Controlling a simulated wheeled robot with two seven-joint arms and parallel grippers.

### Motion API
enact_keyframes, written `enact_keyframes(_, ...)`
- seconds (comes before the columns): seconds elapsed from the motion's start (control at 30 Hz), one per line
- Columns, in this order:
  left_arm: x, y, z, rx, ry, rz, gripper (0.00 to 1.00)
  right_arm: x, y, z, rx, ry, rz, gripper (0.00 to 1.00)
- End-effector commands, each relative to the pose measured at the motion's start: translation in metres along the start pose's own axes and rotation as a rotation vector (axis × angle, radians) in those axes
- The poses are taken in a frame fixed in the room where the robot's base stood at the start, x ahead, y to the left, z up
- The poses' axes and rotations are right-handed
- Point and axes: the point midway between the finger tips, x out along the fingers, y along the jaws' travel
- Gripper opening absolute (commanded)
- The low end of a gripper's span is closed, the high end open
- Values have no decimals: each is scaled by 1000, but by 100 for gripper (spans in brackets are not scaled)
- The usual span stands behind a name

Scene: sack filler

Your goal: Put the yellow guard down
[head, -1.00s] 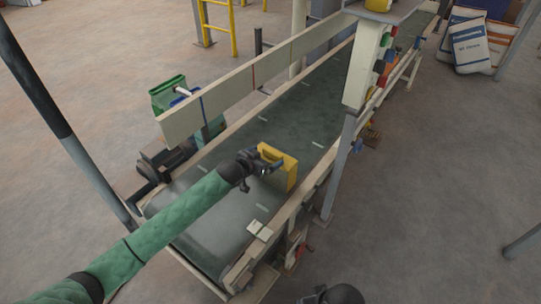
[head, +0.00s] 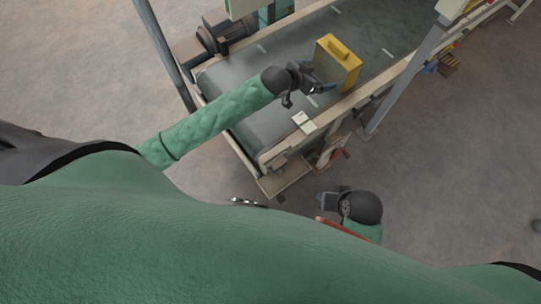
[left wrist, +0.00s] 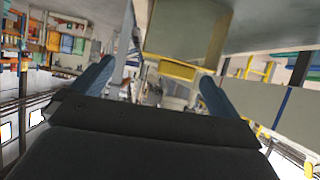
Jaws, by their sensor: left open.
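My left gripper (head: 318,89) is open beside the guard's near left side, low over the belt. In the left wrist view the guard (left wrist: 187,40) shows upside down, ahead of the open fingers (left wrist: 155,78), with nothing held between them. My right gripper (head: 328,199) is at the lower middle, away from the belt; its fingers are too small to read.
A pale side rail (head: 375,88) runs along the belt's right edge, with a grey post (head: 405,75) standing outside it. A small white plate (head: 303,121) sits on the rail. A dark motor (head: 222,38) is left of the belt. The belt beyond the guard looks clear.

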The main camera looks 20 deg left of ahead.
Motion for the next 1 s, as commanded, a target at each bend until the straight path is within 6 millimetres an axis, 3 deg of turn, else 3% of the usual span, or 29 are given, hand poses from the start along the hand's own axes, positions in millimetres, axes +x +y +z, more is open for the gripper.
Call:
enact_keyframes(0.1,-17,31,31,-40,-64,-3,100,0,0,1,0,-1,0,36)
enact_keyframes(0.43,-78,89,104,-144,-256,-34,100,-1,1,-4,-2,6,2,36)
enact_keyframes(0.8,-174,134,185,-276,-514,-83,100,-2,1,-8,-3,13,3,36)
enact_keyframes(1.0,-221,149,215,-330,-630,-103,100,-1,1,-6,-2,9,2,36)
